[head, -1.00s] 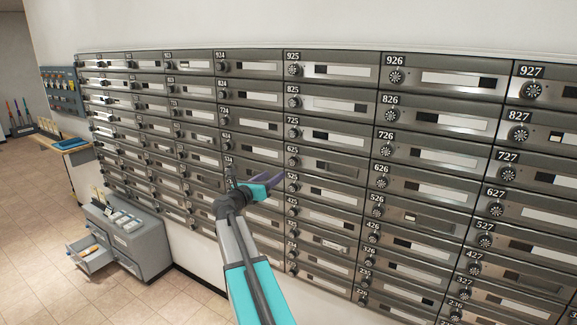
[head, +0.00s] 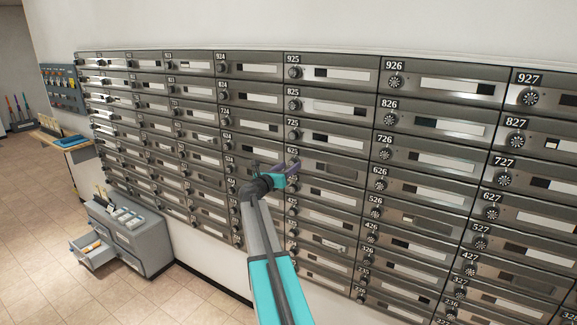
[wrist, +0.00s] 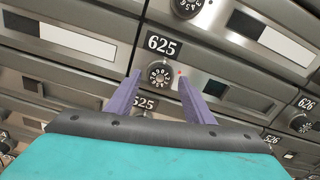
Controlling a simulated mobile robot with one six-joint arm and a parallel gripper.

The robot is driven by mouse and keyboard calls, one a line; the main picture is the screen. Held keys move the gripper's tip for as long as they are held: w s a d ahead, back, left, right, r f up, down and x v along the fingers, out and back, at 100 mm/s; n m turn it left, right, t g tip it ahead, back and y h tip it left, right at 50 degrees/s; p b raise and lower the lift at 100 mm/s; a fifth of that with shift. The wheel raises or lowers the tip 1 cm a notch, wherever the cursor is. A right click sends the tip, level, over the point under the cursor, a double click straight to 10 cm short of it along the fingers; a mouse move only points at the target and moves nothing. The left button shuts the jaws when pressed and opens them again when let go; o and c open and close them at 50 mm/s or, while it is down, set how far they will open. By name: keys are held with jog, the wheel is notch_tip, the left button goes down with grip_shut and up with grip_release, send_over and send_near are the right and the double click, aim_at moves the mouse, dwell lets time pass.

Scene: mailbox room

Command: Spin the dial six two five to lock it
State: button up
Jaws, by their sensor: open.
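The dial of box 625 (wrist: 159,74) is round and dark with white marks, below its black 625 label (wrist: 174,46) in the wrist view. A small red light shows just right of it. My gripper (wrist: 158,82) has its two purple fingers apart, one on each side of the dial in the picture. I cannot tell whether they touch it. In the head view my gripper (head: 294,170) is at the 625 box, and its fingers partly hide the dial there.
Other dials sit close around, such as those of boxes 725 (head: 293,135) and 626 (head: 380,184). The grey metal mailbox wall fills the front. A grey cabinet with an open drawer (head: 97,252) stands on the floor at left, with clear tiles before it.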

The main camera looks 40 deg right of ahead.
jog(key=shift+d, duration=0.25)
jog(key=c, duration=1)
jog(key=shift+c, duration=0.2)
jog(key=shift+w+f+m+b, duration=0.15)
jog(key=shift+m+b, duration=0.25)
jog(key=shift+b, duration=0.35)
